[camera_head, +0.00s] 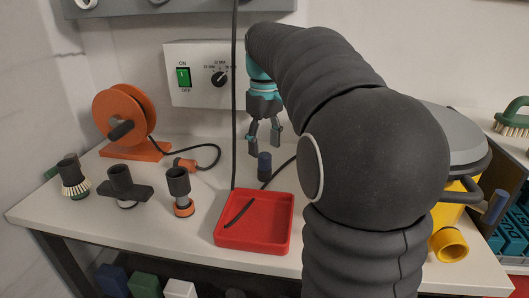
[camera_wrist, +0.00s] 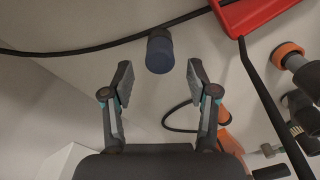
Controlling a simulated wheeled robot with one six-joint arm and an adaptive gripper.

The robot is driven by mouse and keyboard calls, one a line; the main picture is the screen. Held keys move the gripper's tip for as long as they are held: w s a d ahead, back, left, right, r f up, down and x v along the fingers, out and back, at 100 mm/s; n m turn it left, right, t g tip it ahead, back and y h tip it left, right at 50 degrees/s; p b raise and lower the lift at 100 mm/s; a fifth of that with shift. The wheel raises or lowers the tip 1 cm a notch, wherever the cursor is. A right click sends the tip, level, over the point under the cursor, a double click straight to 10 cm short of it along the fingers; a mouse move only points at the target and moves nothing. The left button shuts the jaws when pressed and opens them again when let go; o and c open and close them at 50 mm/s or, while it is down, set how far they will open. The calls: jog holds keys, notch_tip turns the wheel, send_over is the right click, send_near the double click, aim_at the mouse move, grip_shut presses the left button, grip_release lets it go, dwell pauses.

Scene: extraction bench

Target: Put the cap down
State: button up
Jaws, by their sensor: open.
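The cap appears to be the small dark blue cylinder (camera_head: 264,166) on the bench, behind the red tray; it also shows in the wrist view (camera_wrist: 159,54). It looks upright. My gripper (camera_head: 265,148) is just above it with its fingers spread apart. In the wrist view my gripper (camera_wrist: 160,84) is open and nothing is between the fingers. The cap lies just beyond the fingertips, roughly centred between them, and I see no finger touching it.
The red tray (camera_head: 224,241) holds a thin dark strip. A black cable (camera_head: 234,90) hangs beside my gripper. Several nozzles, including one with an orange ring (camera_head: 180,190), and an orange reel (camera_head: 115,112) stand left. A yellow vacuum (camera_head: 449,212) stands right. A control box (camera_head: 200,90) is behind.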

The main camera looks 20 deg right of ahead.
aim_at(265, 154)
jog(key=shift+r, duration=1.9)
